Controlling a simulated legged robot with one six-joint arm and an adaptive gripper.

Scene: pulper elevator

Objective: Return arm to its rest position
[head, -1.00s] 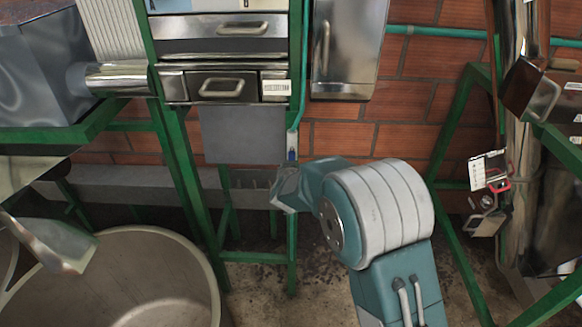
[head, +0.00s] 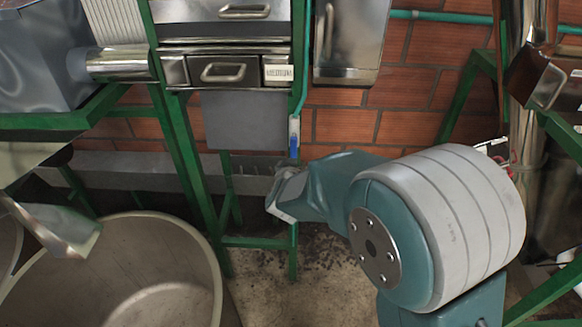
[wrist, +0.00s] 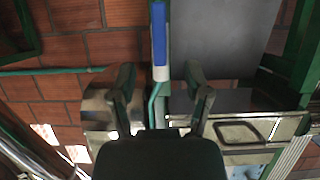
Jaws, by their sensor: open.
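My teal and light grey arm (head: 440,225) fills the lower right of the head view. It is folded, with its large round joint close to the camera and its forearm pointing left. My gripper (wrist: 161,78) shows in the wrist view, with its two dark fingers spread apart and nothing between them. A blue and white fitting on a green pipe (wrist: 159,35) shows behind the gap between the fingers, apart from them. In the head view the fingers cannot be made out clearly at the arm's left end.
A steel drawer unit (head: 222,72) on a green frame (head: 185,170) stands ahead, with a steel box (head: 348,40) beside it. A large round tub (head: 125,275) is at the lower left. Steel machinery (head: 545,80) stands at right. Brick wall (head: 415,80) lies behind.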

